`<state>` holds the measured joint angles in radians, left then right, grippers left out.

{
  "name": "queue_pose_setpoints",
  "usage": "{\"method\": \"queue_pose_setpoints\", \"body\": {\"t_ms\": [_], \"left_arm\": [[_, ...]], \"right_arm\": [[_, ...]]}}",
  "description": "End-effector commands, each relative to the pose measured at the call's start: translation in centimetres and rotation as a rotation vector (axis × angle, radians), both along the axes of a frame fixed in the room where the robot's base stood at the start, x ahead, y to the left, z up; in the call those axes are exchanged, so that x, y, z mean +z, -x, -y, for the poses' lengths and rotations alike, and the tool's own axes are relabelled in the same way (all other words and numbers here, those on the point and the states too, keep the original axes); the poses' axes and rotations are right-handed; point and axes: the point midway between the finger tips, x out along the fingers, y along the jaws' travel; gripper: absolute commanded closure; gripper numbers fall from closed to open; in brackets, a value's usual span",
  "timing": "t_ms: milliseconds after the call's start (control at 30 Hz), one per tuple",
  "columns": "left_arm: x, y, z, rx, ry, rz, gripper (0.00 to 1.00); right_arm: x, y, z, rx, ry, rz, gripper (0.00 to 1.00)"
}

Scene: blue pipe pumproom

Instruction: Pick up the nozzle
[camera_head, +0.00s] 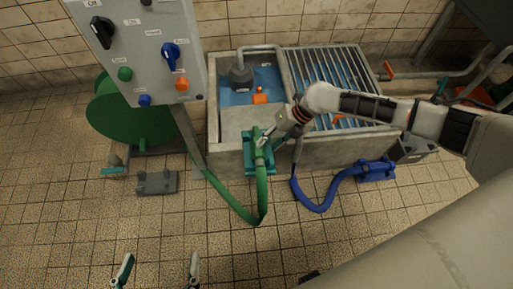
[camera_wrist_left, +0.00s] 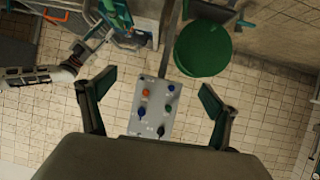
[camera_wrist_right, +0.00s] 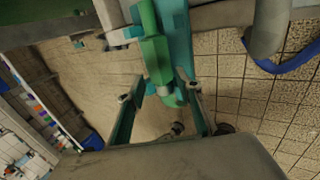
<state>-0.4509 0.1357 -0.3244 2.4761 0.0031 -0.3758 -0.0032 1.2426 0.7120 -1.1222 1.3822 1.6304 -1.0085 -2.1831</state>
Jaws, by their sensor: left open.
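The green nozzle (camera_head: 259,153) stands in a teal holder (camera_head: 248,163) on the front of the concrete basin, with a green hose hanging from it. It also shows in the right wrist view (camera_wrist_right: 156,55). My right gripper (camera_head: 268,143) is at the nozzle, its fingers on either side of it in the right wrist view (camera_wrist_right: 161,80). The fingers are closer together than my left ones, but whether they press on the nozzle is unclear. My left gripper (camera_head: 158,272) is open and empty above the floor at the bottom left, far from the nozzle; its fingers show in its wrist view (camera_wrist_left: 160,78).
A grey control panel (camera_head: 148,60) with knobs stands left of the basin (camera_head: 228,155), before a green reel (camera_head: 110,110). A blue hose (camera_head: 318,208) runs to a blue nozzle (camera_head: 375,171) at the right. The floor in front is mostly clear.

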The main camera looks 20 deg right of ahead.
Motion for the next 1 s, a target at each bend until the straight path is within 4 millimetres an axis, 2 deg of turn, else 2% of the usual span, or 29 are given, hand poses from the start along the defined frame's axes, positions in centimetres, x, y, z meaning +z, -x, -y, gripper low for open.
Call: {"method": "queue_pose_setpoints", "body": {"t_ms": [367,633,667,767,1000], "left_arm": [[0.3,-0.3,0.6,0.010,0.044,0.006,0.11],[0.7,-0.5,0.7,0.012,0.052,0.014,0.11],[0.7,-0.5,0.7,0.012,0.052,0.014,0.11],[0.7,-0.5,0.7,0.012,0.052,0.014,0.11],[0.7,-0.4,0.8,0.011,0.052,0.013,0.11]], "right_arm": [[-4.3,-0.4,-2.1,-0.001,-0.001,-0.004,0.65],[-4.4,-0.7,-2.4,-0.002,-0.001,0.003,0.65],[-4.4,-0.7,-2.4,-0.002,-0.001,0.003,0.70],[-4.3,-0.7,-2.4,-0.002,-0.002,0.002,0.96],[-4.3,-0.7,-2.4,-0.003,-0.002,0.002,0.97]]}}
